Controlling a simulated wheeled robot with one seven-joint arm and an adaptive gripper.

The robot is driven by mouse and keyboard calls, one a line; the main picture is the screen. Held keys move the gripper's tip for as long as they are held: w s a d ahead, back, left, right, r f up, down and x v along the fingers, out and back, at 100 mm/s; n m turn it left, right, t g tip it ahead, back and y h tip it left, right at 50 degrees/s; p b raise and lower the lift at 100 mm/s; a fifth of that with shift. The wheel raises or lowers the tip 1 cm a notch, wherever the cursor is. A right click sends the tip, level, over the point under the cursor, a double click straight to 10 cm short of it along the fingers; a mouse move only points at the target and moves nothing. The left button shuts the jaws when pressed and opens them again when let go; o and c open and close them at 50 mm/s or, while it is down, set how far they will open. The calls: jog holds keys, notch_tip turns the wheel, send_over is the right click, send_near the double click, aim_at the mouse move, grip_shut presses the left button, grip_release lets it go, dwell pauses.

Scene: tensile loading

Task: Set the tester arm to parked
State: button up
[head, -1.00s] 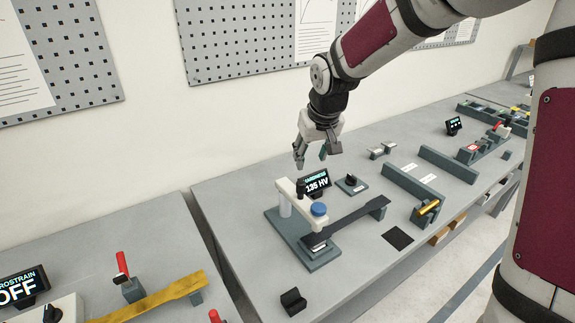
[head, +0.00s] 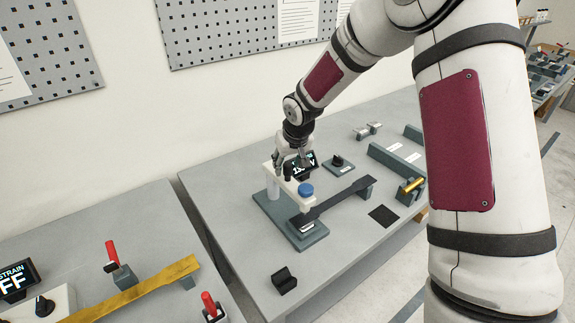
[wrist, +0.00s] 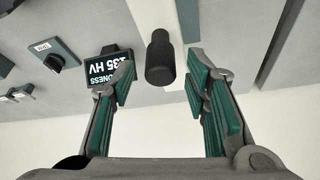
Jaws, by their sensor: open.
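The hardness tester's white arm (head: 291,185) extends from a pale post (head: 273,188) over a grey-green base (head: 265,205). It carries a blue knob (head: 306,190) at its front end and an upright black handle (head: 287,172). My gripper (head: 291,160) points down at the handle, close above the tester arm. In the wrist view the black handle (wrist: 160,58) stands between my open fingers (wrist: 162,82), with a visible gap to each side. The white arm (wrist: 150,14) shows behind it. The display (head: 309,160) is partly hidden by my gripper; it reads 135 HV in the wrist view (wrist: 105,65).
A dark bar specimen (head: 343,195) lies from the base to a support at right. The left bench holds a yellow bar (head: 150,288) and red-handled levers.

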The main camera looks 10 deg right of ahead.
jog(key=shift+w+f, duration=0.2)
jog(key=shift+f, duration=0.3)
grip_shut()
jog(key=shift+a, duration=0.15)
